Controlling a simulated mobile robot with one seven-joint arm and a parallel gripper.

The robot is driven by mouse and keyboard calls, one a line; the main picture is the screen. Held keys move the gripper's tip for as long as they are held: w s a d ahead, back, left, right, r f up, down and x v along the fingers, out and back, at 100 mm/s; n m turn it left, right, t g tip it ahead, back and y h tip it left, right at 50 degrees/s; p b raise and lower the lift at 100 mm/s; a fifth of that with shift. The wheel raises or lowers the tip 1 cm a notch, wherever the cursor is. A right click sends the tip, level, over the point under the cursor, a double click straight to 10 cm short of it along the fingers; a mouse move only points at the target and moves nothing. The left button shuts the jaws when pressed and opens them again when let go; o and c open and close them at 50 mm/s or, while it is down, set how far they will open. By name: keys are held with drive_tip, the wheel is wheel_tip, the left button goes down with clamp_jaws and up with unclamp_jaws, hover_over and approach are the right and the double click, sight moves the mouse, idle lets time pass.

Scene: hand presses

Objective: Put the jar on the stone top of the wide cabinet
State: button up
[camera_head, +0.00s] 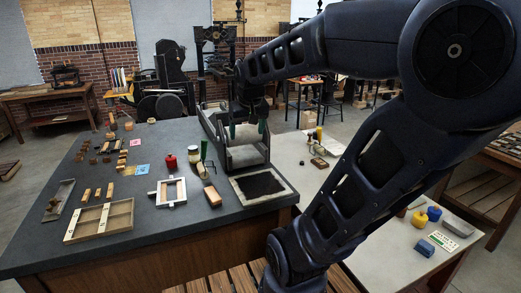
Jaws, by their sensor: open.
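The dark grey stone top (110,206) of the wide cabinet spreads across the left and middle of the head view, above a wooden body. I cannot tell for sure whether this is the task's jar. My gripper (248,129) is open, with green fingertips apart and pointing down. It appears in front of or over the grey press-like device (245,157) at the top's right side, well right of the cream container. Nothing shows clearly between the fingers.
A wooden tray (98,222), a white-cornered frame, small blocks and a black inked slab (262,187) occupy much of the top. A pale table (395,254) at right holds yellow and blue containers. My arm hides part of it. Bare stone shows at front left.

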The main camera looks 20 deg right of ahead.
drive_tip(key=s+f, duration=0.3)
drive_tip(key=s, duration=0.6)
drive_tip(key=shift+d, duration=0.45)
idle(1.2)
